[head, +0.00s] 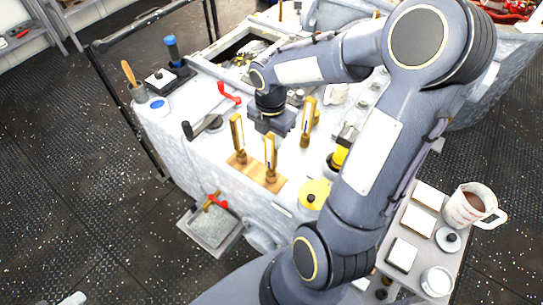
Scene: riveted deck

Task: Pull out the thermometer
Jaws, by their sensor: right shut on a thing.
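Two brass-framed thermometers, the left one (237,133) and the right one (270,154), stand upright in a wooden stand (275,187) on the front part of the worktop. A third brass thermometer (308,122) is upright to the right of and behind these two, apart from the stand. My right gripper (288,124) reaches over the worktop from the right and is shut on this third thermometer. Its fingertips are small and partly hidden, so the exact grip is hard to see. My left gripper is out of view.
A red-handled crank (228,94) stands left of the gripper. A yellow round piece (314,193) and a yellow-and-black device (340,157) lie to the right. A grey tray (211,231) hangs at the front. A side table at right holds a measuring jug (470,205).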

